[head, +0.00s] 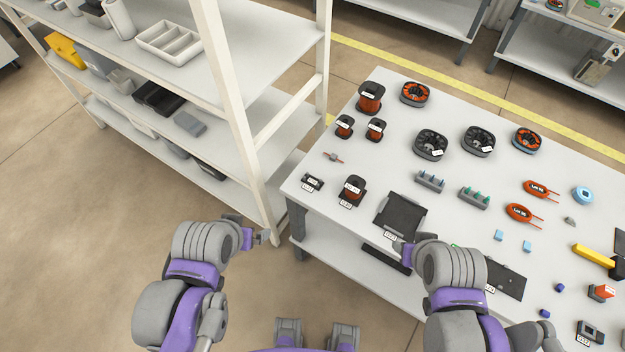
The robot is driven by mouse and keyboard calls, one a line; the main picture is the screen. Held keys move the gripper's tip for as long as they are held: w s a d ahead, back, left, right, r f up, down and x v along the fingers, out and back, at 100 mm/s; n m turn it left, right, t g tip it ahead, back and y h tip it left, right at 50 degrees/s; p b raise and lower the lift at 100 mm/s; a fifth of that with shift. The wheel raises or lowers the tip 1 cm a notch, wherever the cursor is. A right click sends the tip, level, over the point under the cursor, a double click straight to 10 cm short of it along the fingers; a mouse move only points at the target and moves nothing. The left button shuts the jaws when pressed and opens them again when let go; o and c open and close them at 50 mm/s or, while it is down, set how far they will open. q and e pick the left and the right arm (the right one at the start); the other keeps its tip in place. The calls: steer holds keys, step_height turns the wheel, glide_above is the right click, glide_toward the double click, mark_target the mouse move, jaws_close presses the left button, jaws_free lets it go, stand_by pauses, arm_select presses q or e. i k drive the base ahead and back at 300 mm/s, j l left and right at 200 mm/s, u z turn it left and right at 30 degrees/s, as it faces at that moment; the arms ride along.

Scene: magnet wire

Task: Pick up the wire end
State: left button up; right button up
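A spool of copper-coloured wire (353,188) stands in a dark holder near the table's left front. Larger and smaller copper wire spools (370,97) stand at the far left of the table. No loose wire end can be made out at this size. My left gripper (264,237) is off the table's left edge, beside the shelf post and apart from the spools. My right gripper (402,249) is at the table's front edge, close to a dark flat plate (401,214). The fingers of both are too small or hidden to judge their opening.
A tall shelf (240,120) stands left of the table.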

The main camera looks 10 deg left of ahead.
mark_target(333, 158)
steer(key=i+j+u, duration=0.15)
steer(key=u, duration=0.25)
steer(key=i+u, duration=0.35)
steer(key=k+j, duration=0.05)
